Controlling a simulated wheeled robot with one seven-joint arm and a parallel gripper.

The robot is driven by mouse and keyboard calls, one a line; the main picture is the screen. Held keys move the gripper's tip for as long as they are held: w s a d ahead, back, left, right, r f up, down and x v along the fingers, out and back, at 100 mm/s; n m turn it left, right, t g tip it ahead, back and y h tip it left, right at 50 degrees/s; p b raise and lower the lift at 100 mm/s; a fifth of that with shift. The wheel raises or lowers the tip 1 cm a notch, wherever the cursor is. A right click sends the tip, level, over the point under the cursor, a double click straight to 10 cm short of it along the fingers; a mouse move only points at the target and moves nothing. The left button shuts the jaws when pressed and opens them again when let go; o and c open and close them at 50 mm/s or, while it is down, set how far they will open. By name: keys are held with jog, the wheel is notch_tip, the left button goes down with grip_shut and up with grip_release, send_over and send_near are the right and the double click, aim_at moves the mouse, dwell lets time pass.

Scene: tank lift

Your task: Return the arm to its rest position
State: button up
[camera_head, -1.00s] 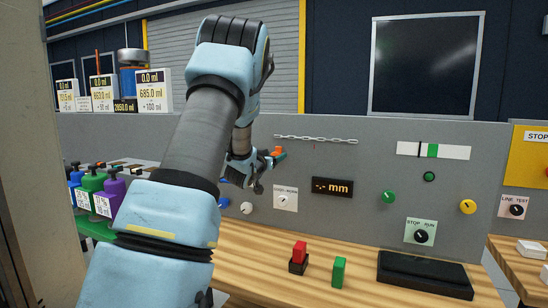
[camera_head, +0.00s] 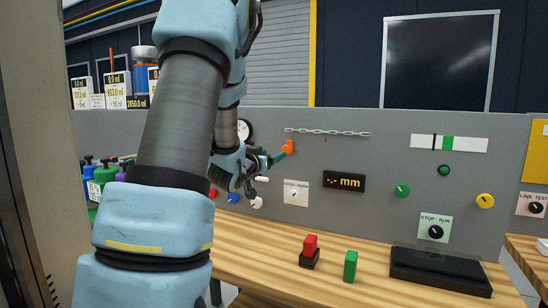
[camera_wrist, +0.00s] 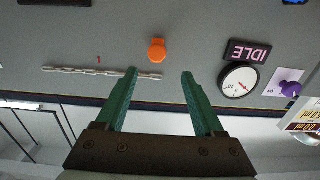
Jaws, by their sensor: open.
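My gripper (camera_wrist: 160,80) shows in the wrist view with its two green fingers spread apart and nothing between them. An orange knob (camera_wrist: 157,50) on the grey panel (camera_wrist: 200,20) lies beyond the fingertips, apart from them. In the head view my gripper (camera_head: 280,157) is small and partly hidden behind my own wrist, in front of the panel beside the orange knob (camera_head: 288,146). My arm rises large across the left of the head view and hides part of the panel and bench.
A chain (camera_head: 327,132) runs along the panel. A red block (camera_head: 310,245), a green block (camera_head: 350,266) and a black pad (camera_head: 440,270) sit on the wooden bench (camera_head: 260,250). Coloured bottles (camera_head: 104,173) stand at the left. A dial (camera_wrist: 239,80) shows in the wrist view.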

jog(key=s+a+f+n+g+y+p, duration=0.1)
jog(key=s+a+f+n+g+y, duration=0.3)
jog(key=s+a+f+g+y, duration=0.5)
jog(key=s+f+g, duration=0.2)
jog(key=s+f, duration=0.1)
jog(key=s, duration=0.7)
jog(key=s+a+f+g, duration=0.1)
jog(key=s+f+g, duration=0.2)
jog(key=s, duration=0.8)
jog(key=shift+s+f+h+p, duration=0.2)
jog(key=shift+f+h+p, duration=0.2)
jog(key=shift+f, duration=0.2)
jog(key=shift+a, duration=0.1)
dwell(0.6)
